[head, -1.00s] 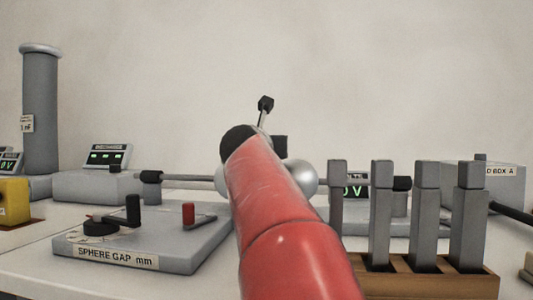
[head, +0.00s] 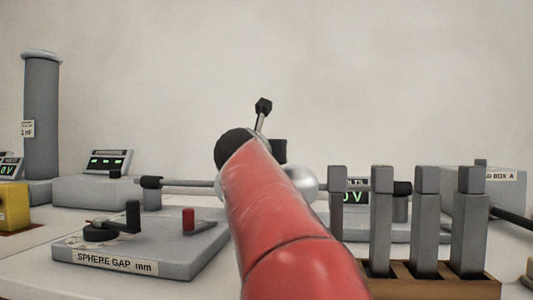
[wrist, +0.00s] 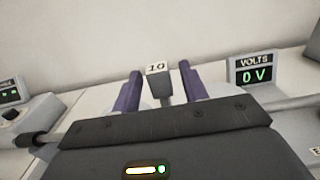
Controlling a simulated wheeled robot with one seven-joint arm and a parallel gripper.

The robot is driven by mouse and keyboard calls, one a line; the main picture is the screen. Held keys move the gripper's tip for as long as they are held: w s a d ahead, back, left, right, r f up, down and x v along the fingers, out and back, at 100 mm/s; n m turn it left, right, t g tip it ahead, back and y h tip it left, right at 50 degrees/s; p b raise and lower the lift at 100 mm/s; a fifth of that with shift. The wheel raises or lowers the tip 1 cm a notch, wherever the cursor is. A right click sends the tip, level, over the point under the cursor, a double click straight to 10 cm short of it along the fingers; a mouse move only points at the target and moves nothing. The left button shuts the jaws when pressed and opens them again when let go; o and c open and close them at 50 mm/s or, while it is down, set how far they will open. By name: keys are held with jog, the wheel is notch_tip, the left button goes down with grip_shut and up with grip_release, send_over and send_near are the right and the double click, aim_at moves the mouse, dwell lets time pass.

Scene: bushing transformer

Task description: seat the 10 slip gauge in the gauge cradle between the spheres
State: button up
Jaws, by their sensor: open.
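In the wrist view my gripper (wrist: 160,71) is open, one purple finger on each side of an upright grey slip gauge marked 10 (wrist: 158,78). A narrow gap shows between the gauge and each finger. The gauge's lower end is hidden behind my dark gripper body, so I cannot tell what it stands in. In the head view my red arm covers the gripper, the gauge and the cradle. One shiny sphere (head: 301,182) shows just right of the arm; the other is mostly hidden behind it.
A wooden rack (head: 437,287) with several upright grey gauges stands at the right front. The SPHERE GAP base (head: 175,258), with a black crank and red knob, lies at the left front. A volts meter (wrist: 254,70) reads 0 V. A tall grey column (head: 42,120) stands far left.

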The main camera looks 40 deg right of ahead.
jog(key=v, duration=0.9)
jog(key=shift+s+a+b, duration=0.2)
jog(key=shift+b, duration=0.1)
jog(key=shift+a, duration=0.1)
